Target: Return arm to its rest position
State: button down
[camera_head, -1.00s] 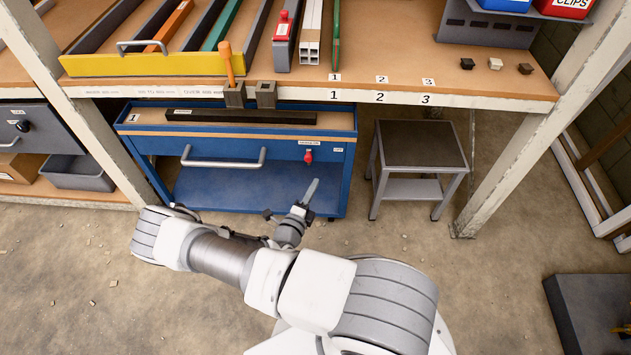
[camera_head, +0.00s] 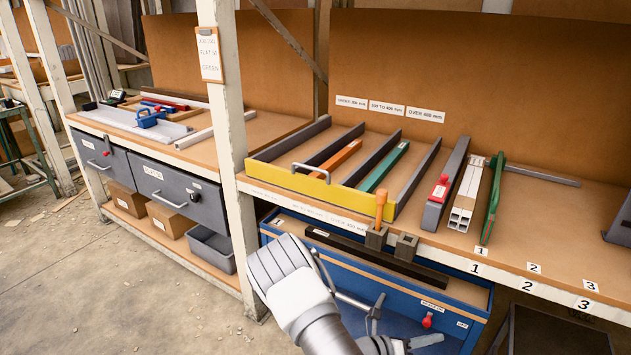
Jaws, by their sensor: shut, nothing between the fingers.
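My gripper (camera_head: 426,340) is low at the bottom edge of the head view, in front of the blue drawer cabinet (camera_head: 465,292). Its fingers are shut and hold nothing. My white and grey arm is bent, with its elbow raised in front of the cabinet's left end. The lower part of the arm is cut off by the frame's bottom edge. The gripper is below the bench top (camera_head: 345,212), and I cannot tell its exact distance from the cabinet front.
A yellow-fronted divided rack (camera_head: 330,193) holds an orange bar and a green bar. A white upright post (camera_head: 229,130) stands left of my arm. Grey drawers (camera_head: 175,195) and a grey bin (camera_head: 210,248) are farther left. Open concrete floor (camera_head: 120,295) lies at lower left.

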jog(key=s+a+r+m+y, duration=0.4)
jog(key=s+r+m+y, duration=0.15)
jog(key=r+m, duration=0.5)
jog(key=s+a+r+m+t+y, duration=0.1)
jog(key=s+a+r+m+y, duration=0.5)
jog(key=r+m, duration=0.5)
jog(key=s+a+r+m+y, duration=0.35)
jog(key=s+r+m, duration=0.5)
jog(key=r, duration=0.45)
notch_tip(320, 180, up, 18)
jog(key=m+p, duration=0.1)
jog(key=p, duration=1.6)
jog(key=shift+w+f+y, duration=0.25)
jog(key=shift+y, duration=0.15)
jog(key=shift+a, duration=0.1)
